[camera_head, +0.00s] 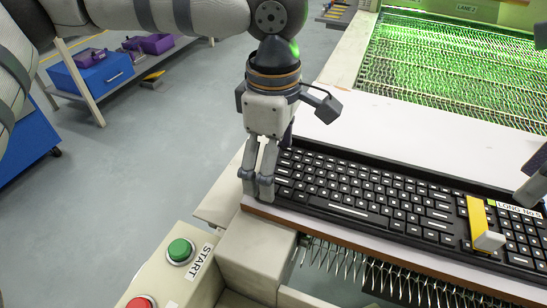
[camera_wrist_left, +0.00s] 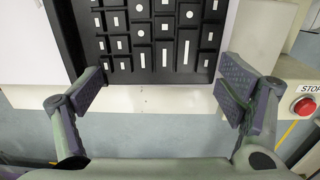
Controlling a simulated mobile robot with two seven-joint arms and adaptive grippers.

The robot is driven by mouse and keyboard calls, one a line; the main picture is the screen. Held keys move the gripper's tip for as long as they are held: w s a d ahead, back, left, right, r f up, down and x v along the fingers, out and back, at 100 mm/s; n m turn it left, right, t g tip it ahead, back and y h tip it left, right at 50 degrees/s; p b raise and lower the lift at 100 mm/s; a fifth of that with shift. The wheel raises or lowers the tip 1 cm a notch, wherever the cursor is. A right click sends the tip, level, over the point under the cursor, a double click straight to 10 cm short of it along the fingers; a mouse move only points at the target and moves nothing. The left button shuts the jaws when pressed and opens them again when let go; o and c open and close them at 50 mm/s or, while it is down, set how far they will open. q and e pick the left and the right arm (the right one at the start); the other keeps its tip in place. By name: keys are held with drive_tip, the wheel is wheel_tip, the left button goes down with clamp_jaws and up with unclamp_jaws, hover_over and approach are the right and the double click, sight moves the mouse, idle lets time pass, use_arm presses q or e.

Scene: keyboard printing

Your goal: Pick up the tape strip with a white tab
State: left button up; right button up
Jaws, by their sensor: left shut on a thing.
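The yellow tape strip (camera_head: 476,214) lies across the right part of the black keyboard (camera_head: 350,222), with its white tab (camera_head: 489,241) at the near end. My left gripper (camera_head: 258,190) is at the keyboard's left end, far from the strip, shut on that end with its fingers well apart. The left wrist view shows the keyboard's end (camera_wrist_left: 150,76) between the two finger pads (camera_wrist_left: 165,92). Only a grey finger part of my right gripper (camera_head: 532,188) shows at the right edge, near the strip; its opening is out of view.
A white label (camera_head: 518,208) lies on the keyboard beside the strip. The keyboard rests on a pale work surface (camera_head: 395,136). A box with green (camera_head: 179,250) and red (camera_head: 141,302) buttons stands at the front left.

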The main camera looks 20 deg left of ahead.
sight(497, 236)
idle(0.4)
drive_tip(key=c, duration=0.4)
drive_tip(key=f+n, duration=0.2)
drive_tip(key=f, duration=0.1)
drive_tip(key=s+f+n, duration=0.1)
drive_tip(key=f+n, duration=0.4)
drive_tip(key=f, duration=0.1)
drive_tip(key=shift+s+d+f, duration=0.1)
drive_tip(key=shift+s+f, duration=0.25)
drive_tip(key=shift+f, duration=0.05)
drive_tip(key=shift+c, duration=0.2)
